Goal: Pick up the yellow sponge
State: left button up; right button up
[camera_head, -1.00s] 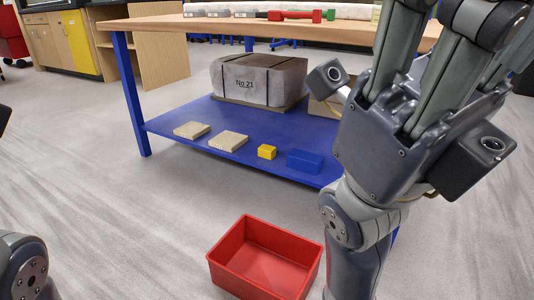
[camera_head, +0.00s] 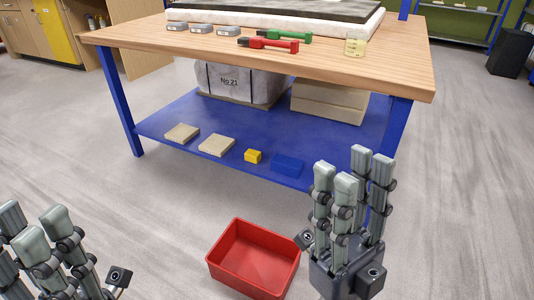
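A small bright yellow block (camera_head: 253,156), which looks like the yellow sponge, lies near the front edge of the blue lower shelf (camera_head: 190,108). It is left of a blue block (camera_head: 287,165). A pale yellow item (camera_head: 355,47) with markings also stands on the tabletop's right part; I cannot tell its material. My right gripper (camera_head: 352,168) is at lower right, fingers up and spread, open and empty, in front of the shelf and apart from both yellow things. My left gripper (camera_head: 35,228) is at the lower left corner, fingers up and apart, open and empty, partly cut off.
A red bin (camera_head: 225,270) stands on the floor between my grippers. The wooden tabletop (camera_head: 350,72) overhangs the shelf. Beige slabs (camera_head: 216,145), a wrapped block (camera_head: 238,84) and beige boxes (camera_head: 328,100) sit on the shelf. Red (camera_head: 270,45) and green tools lie on top.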

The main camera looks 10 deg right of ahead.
aim_at(253, 156)
jog(key=i+j+z, duration=0.15)
jog(key=z, duration=0.2)
jog(key=i+j+z, duration=0.15)
jog(key=z, duration=0.2)
jog(key=i+j+z, duration=0.1)
jog(key=j+z, duration=0.25)
jog(key=i+j, duration=0.15)
jog(key=j, duration=0.3)
jog(key=i+j+z, duration=0.1)
jog(key=j, duration=0.3)
jog(key=i+j+z, duration=0.1)
jog(key=j, duration=0.35)
jog(key=i+j, duration=0.15)
jog(key=j, duration=0.3)
jog(key=i+j+z, duration=0.1)
jog(key=j, duration=0.35)
jog(key=i+j, duration=0.1)
jog(key=j, duration=0.35)
jog(key=i+j, duration=0.25)
jog(key=i, duration=0.3)
jog(key=z, duration=0.05)
